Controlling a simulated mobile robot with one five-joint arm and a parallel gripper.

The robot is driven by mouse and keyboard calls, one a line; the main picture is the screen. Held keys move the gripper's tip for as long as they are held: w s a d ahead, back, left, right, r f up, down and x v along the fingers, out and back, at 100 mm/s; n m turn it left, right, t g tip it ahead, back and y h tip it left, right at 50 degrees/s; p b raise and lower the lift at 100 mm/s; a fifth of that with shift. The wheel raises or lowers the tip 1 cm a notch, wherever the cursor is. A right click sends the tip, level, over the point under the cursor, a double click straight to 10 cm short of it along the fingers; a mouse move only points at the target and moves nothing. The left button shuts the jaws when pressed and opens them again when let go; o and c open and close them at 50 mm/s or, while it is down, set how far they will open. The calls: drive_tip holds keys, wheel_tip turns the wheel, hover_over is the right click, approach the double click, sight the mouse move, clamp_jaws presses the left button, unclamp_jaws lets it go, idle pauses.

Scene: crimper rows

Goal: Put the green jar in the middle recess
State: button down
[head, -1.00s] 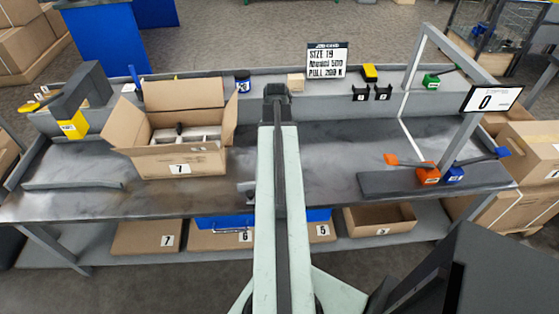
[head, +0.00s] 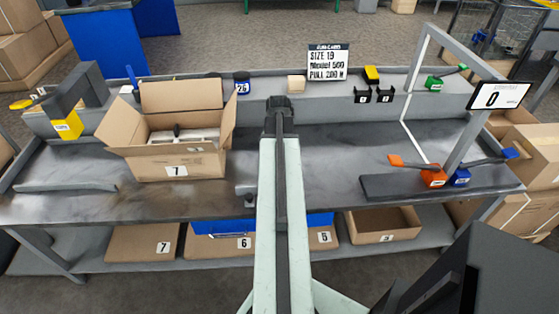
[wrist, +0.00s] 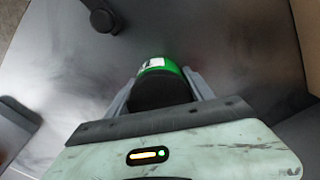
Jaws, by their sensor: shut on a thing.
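The green jar (wrist: 158,66) with a black end shows in the wrist view, between the two fingers of my gripper (wrist: 161,84). The gripper is shut on it. In the head view my gripper (head: 279,104) is seen from behind over the back part of the grey workbench (head: 330,160), and the jar is hidden there. I cannot make out a middle recess in either view; my arm covers part of the bench's centre.
An open cardboard box (head: 150,166) stands left on the bench.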

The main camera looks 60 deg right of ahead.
wheel_tip(320, 180, up, 10)
drive_tip(key=p, duration=1)
drive_tip(key=shift+r, duration=0.1)
